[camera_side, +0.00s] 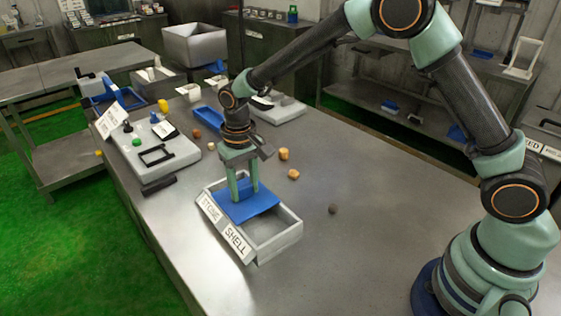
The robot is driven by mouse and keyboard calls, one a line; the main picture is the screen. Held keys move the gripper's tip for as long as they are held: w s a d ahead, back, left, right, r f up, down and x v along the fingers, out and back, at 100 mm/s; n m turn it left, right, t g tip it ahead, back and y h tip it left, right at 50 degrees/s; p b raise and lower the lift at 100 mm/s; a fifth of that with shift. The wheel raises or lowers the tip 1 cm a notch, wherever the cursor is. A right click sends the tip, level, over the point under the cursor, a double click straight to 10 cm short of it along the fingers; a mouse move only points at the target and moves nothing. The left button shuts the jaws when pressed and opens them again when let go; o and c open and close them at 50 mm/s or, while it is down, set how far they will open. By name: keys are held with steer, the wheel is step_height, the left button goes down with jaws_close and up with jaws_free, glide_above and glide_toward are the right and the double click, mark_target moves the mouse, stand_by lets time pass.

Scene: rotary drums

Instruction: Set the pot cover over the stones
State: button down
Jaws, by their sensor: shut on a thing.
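The blue cover (256,207) is a flat blue plate at the far-left part of an open grey box with compartments (287,238). My gripper (243,193) points down and is shut on the cover from above. The cover lies over the side labelled STONE (210,207) and hides what is under it. I cannot tell whether it rests on the rim or hangs just above it. The side labelled SHELL (238,243) is uncovered and its visible floor looks empty. No stones show inside the box.
A dark round lump (333,209) lies right of the box. Tan chunks (284,154) lie behind it. A grey panel with a green button (150,150) stands to the left, and a blue tray (208,118) sits farther back.

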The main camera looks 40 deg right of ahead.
steer(key=shift+w+d, duration=0.1)
steer(key=shift+w, duration=2.1)
steer(key=shift+c, duration=1.6)
jaws_free()
steer(key=shift+r, duration=0.1)
step_height(320, 180, up, 12)
